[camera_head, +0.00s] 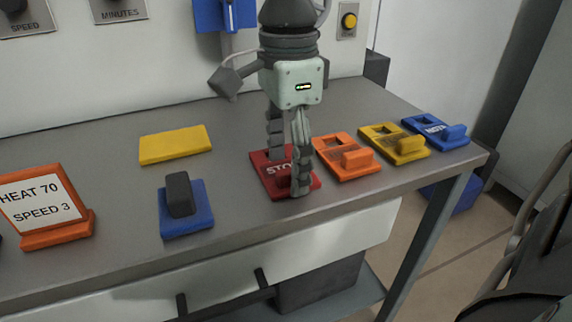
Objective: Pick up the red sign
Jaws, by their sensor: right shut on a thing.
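The red sign (309,181), with white lettering that starts "STO", lies flat on the grey table near its front edge. My right gripper (287,178) points down over it from above. Its fingers are shut on the red sign, around the raised part in its middle. The fingers hide part of the lettering and most of the raised part. The sign appears to rest on the table still. My left gripper is not in view.
An orange sign (333,168), a yellow sign (383,152) and a blue sign (424,126) lie to the right. To the left are a blue block with a dark grip (187,221), a yellow plate (175,145) and an orange label stand (61,238). A panel with controls stands behind.

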